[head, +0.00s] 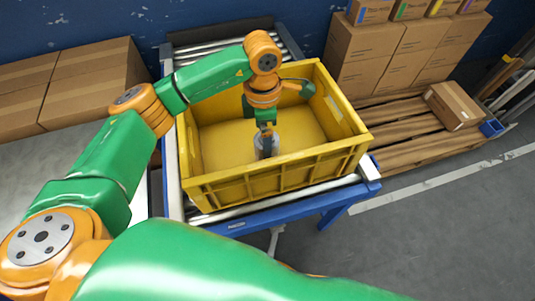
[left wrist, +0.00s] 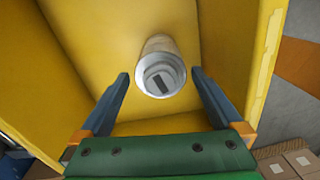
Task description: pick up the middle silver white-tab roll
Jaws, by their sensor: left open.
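A single silver roll (head: 272,150) stands in the yellow crate (head: 275,187), partly hidden behind my left gripper (head: 266,140) in the head view. In the left wrist view the roll (left wrist: 160,75) shows a silver-grey round end with a small dark rectangle at its centre; I cannot make out a white tab. My left gripper (left wrist: 163,82) is open, with one finger on each side of the roll's near end and gaps between. No other roll is visible in the crate. My right gripper is out of view.
The crate's walls surround the gripper, and its floor around the roll looks bare. The crate sits on a blue-framed roller conveyor (head: 232,223). Cardboard boxes (head: 375,50) stand on a wooden pallet (head: 400,133) at the right, and more boxes (head: 90,80) at the left.

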